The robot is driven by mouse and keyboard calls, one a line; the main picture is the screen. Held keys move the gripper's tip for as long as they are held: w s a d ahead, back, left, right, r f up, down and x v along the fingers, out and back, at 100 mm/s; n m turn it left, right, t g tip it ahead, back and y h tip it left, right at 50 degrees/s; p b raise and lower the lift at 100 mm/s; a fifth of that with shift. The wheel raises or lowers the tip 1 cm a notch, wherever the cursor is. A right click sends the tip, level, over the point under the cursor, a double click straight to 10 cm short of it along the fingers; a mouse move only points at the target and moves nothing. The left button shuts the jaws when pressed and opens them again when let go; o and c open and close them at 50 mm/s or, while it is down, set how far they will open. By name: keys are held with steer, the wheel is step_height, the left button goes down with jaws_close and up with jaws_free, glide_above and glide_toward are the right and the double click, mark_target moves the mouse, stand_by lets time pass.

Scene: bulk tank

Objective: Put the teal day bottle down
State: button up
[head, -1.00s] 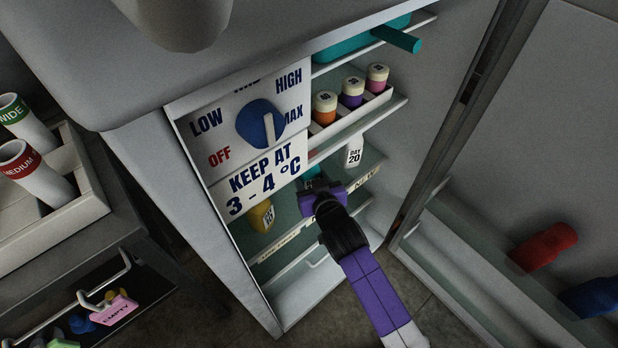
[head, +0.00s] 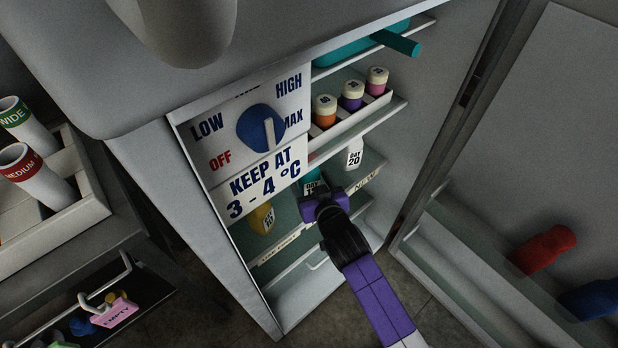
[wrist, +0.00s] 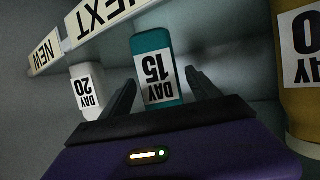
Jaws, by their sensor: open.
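The teal day bottle (wrist: 151,48), labelled DAY 15, stands on the fridge shelf and shows between my open fingers in the wrist view. In the head view its upper part (head: 312,178) shows just behind my gripper (head: 322,200). In the wrist view my gripper (wrist: 158,98) is open, with a finger on either side of the bottle's label end; I cannot tell whether they touch it. A white DAY 20 bottle (head: 354,154) stands to the right on the same shelf. A yellow bottle (head: 262,218) stands to the left.
The shelf edge carries label strips, including NEW (head: 366,180). Small capped bottles sit in a white rack (head: 372,112) on the shelf above. The dial panel (head: 250,130) covers the upper left. The fridge door (head: 545,130) stands open at the right.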

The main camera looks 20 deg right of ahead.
steer(key=d+p+v, duration=0.1)
steer(key=v, duration=0.9)
steer(key=shift+s+a+r, duration=0.15)
steer(key=shift+s+a, duration=0.15)
steer(key=shift+a, duration=0.2)
steer(key=s+y, duration=0.1)
steer(key=s, duration=0.9)
steer(key=s+r, duration=0.6)
steer(key=s, duration=0.5)
steer(key=s+r+n, duration=0.1)
steer(key=s+r, duration=0.6)
steer(key=s, duration=0.4)
steer(key=shift+s+d+t, duration=0.2)
steer(key=shift+d+t, duration=0.2)
steer(key=shift+d, duration=0.05)
